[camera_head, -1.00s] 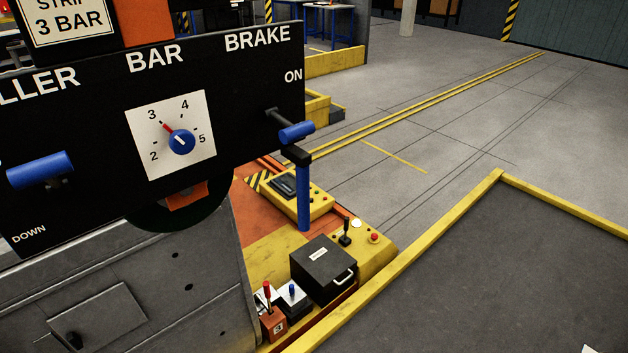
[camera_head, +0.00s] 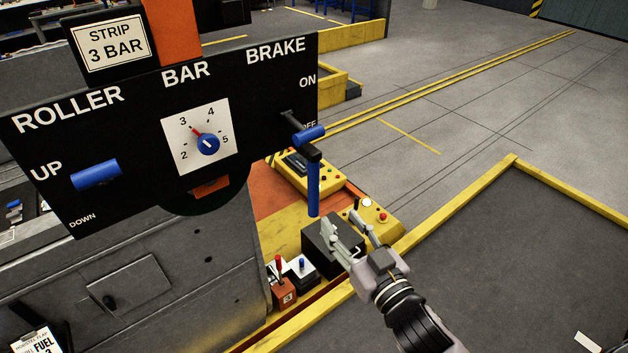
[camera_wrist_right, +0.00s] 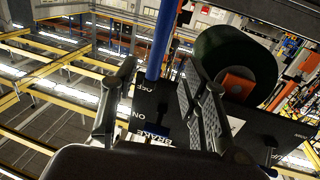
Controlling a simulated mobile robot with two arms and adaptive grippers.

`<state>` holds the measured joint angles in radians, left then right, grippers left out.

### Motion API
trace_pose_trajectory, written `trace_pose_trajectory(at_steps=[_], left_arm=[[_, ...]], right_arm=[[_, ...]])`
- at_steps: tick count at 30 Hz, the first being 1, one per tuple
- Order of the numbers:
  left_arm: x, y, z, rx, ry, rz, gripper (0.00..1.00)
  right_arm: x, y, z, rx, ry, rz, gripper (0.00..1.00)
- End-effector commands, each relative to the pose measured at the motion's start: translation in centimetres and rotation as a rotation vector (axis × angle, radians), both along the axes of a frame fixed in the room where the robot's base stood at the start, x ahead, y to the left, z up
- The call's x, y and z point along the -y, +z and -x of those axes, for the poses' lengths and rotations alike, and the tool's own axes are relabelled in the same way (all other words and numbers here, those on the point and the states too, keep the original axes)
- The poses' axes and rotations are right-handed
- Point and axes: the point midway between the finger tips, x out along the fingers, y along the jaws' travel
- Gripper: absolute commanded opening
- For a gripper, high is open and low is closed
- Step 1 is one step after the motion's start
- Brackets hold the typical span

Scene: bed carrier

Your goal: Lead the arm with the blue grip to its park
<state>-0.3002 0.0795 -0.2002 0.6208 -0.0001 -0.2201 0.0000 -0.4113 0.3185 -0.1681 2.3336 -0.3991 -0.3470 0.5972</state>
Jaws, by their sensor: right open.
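The black control panel (camera_head: 255,75) with labels ROLLER, BAR and BRAKE fills the upper left of the head view. A vertical blue grip (camera_head: 313,188) hangs below its right end. My right gripper (camera_head: 342,220) is open and empty, just below and to the right of the grip's lower end in the head view. In the right wrist view the blue grip (camera_wrist_right: 163,40) runs up between and beyond the open fingers (camera_wrist_right: 158,66); I see no finger closed on it. The panel shows upside down there, partly hidden by the fingers. My left gripper is not in view.
The panel carries a blue roller lever (camera_head: 96,175), a dial (camera_head: 208,143) pointing near 3 and a blue-ended brake lever (camera_head: 309,134). A black box (camera_head: 318,238) and a yellow console (camera_head: 305,178) stand below. Yellow edging (camera_head: 460,200) borders the dark floor at right.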

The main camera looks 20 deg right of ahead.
Motion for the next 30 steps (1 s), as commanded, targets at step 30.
trace_pose_trajectory(at_steps=[30], left_arm=[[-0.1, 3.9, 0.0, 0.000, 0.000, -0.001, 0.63]], right_arm=[[-2.0, 0.0, -13.0, -0.001, 0.000, 0.000, 0.41]])
